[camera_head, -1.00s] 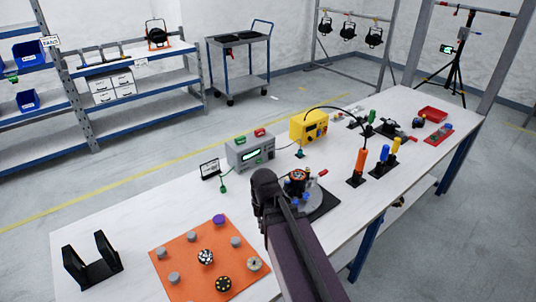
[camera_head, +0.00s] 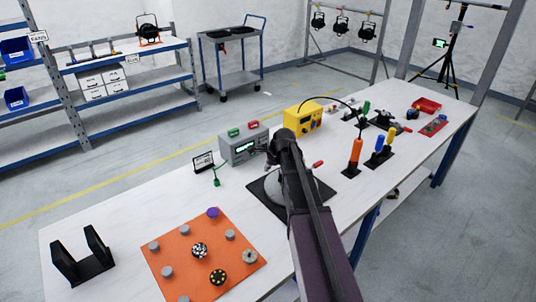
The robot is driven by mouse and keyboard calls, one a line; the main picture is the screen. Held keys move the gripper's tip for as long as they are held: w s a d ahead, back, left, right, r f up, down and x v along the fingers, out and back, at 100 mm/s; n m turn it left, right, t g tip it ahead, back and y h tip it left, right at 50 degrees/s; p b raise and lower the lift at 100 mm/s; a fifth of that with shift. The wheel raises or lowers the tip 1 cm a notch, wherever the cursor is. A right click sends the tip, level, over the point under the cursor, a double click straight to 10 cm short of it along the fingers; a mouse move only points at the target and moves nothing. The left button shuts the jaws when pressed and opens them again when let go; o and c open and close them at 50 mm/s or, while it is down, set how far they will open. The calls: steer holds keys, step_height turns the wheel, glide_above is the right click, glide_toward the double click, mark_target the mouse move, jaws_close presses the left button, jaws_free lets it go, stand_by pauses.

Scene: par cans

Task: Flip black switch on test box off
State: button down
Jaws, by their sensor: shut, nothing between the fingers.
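A yellow box (camera_head: 304,117) with small dark controls on its front stands at the table's back edge. A grey box (camera_head: 238,147) with a lit display stands to its left, with a green and a red piece on top. I cannot tell for certain which is the test box, and no black switch or its position can be made out clearly. My gripper (camera_head: 271,160) is small and dark, shut and empty, close to the grey box's right front side. My arm hides part of the space between the two boxes.
A black mat (camera_head: 262,196) with a round grey device lies under my arm. Orange (camera_head: 355,152) and blue-yellow handled tools stand to the right. An orange mat (camera_head: 240,262) with several knobs and a black cradle (camera_head: 82,266) lie front left. A small sign (camera_head: 203,161) stands left of the grey box.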

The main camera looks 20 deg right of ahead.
steer(key=w+d+m+t+b, duration=0.1)
steer(key=w+d+m+t, duration=0.1)
steer(key=w+d+m, duration=0.8)
steer(key=shift+w+d+m+t, duration=0.3)
steer(key=shift+w+d+m, duration=0.1)
steer(key=shift+w+m, duration=0.1)
steer(key=shift+b, duration=0.4)
steer(key=b+x, duration=0.7)
steer(key=x, duration=0.2)
steer(key=shift+w+a+f+b, duration=0.1)
steer(key=shift+w+f+b, duration=0.1)
steer(key=shift+f+b, duration=0.15)
steer(key=shift+w+a+f, duration=0.1)
steer(key=shift+w+a, duration=0.15)
steer(key=shift+w, duration=0.4)
steer(key=shift+w+a+f, duration=0.1)
steer(key=shift+w+a, duration=0.15)
steer(key=shift+w, duration=0.35)
steer(key=shift+w+a, duration=0.2)
steer(key=shift+w, duration=0.45)
steer(key=shift+b, duration=0.35)
